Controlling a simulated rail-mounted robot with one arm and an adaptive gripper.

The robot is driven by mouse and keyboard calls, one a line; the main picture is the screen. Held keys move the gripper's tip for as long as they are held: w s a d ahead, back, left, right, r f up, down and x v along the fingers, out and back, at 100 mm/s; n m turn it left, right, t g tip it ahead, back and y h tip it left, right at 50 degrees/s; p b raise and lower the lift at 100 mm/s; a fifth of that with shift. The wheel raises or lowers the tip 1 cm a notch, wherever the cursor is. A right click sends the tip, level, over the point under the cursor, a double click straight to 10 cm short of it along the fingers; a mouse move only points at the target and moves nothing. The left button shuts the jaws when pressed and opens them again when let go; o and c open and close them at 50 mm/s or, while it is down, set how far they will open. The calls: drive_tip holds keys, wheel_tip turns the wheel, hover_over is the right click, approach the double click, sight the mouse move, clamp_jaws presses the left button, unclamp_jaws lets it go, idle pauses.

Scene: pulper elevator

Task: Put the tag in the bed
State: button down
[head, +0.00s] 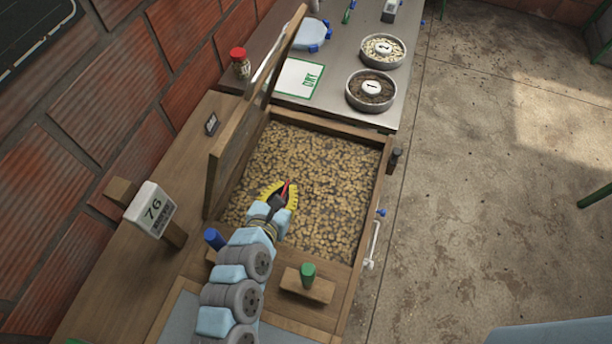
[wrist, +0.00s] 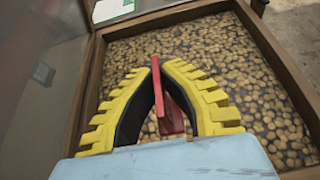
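My gripper (head: 284,186) has yellow ridged fingers and hangs over the bed of beans, left of its middle. It is shut on a red tag (wrist: 167,105), pinched between the fingertips in the wrist view; the tag also shows as a small red piece in the head view (head: 287,187). The bed (head: 372,205) is a wooden-framed box filled with brown beans, and its wooden lid (head: 232,150) stands raised on the left. The gripper hides part of the beans. I cannot tell whether the tag touches them.
A steel counter behind the bed holds two round bowls (head: 383,50) (head: 371,90), a DRY card (head: 298,77) and a red-capped jar (head: 240,63). A display reading 76 (head: 152,207) stands left. Blue and green knobs (head: 308,273) sit at the front. Open floor lies right.

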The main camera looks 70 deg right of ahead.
drive_tip(key=shift+x, duration=3.15)
drive_tip(key=b, duration=0.2)
hover_over(306, 183)
drive_tip(key=shift+f, duration=3.1)
wheel_tip(306, 183, down, 3)
drive_tip(key=shift+f+b, duration=0.15)
drive_tip(key=shift+b, duration=0.15)
drive_tip(key=c, duration=1.7)
unclamp_jaws()
drive_tip(key=shift+f, duration=0.1)
drive_tip(key=o, duration=0.5)
drive_tip(key=shift+c, duration=0.2)
